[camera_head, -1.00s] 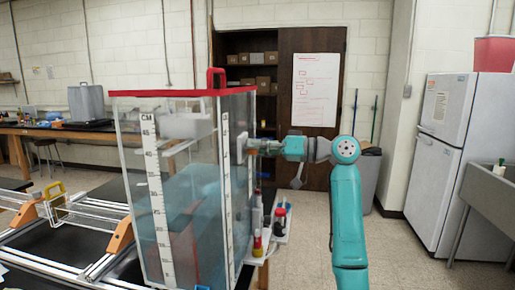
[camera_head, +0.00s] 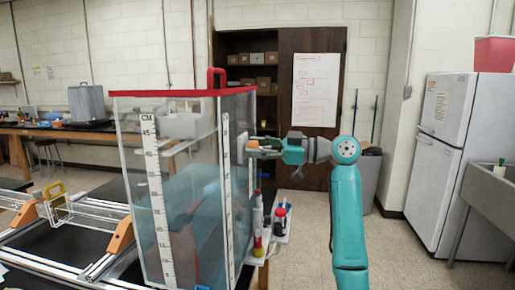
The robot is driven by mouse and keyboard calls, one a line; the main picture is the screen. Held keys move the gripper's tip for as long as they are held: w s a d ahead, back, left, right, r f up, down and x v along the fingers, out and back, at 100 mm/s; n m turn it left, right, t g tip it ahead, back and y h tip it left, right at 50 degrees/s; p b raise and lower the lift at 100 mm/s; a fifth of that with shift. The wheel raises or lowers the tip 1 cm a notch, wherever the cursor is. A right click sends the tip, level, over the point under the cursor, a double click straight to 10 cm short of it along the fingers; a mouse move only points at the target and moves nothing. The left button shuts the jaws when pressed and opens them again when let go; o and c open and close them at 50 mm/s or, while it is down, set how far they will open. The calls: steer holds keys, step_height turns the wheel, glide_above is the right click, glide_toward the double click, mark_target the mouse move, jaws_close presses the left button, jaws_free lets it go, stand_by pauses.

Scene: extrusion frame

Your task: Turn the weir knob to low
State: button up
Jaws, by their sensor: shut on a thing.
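The clear water tank (camera_head: 190,200) has a red rim, white centimetre scales and bluish water inside. A pale plate (camera_head: 241,150) is on its right wall. My gripper (camera_head: 254,146) reaches in from the right, level with this plate, and its fingertips are at the wall. It is shut on the weir knob, which is small and mostly hidden by the fingers. I cannot read the knob's setting or any low mark from here. A pale box-like part (camera_head: 186,125) shows inside the tank's upper section.
A small shelf with several bottles (camera_head: 280,215) juts out below my gripper, close to the tank. A red handle (camera_head: 216,78) stands on the tank rim. A white fridge (camera_head: 445,150) is at the right.

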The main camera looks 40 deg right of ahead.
steer(key=shift+f+n, duration=0.15)
steer(key=shift+n, duration=1.9)
steer(key=shift+f+n, duration=0.1)
steer(key=shift+n, duration=1.95)
steer(key=o, duration=1.1)
steer(key=shift+o, duration=0.2)
steer(key=shift+r, duration=0.1)
steer(key=shift+s, duration=0.1)
steer(key=v, duration=1.2)
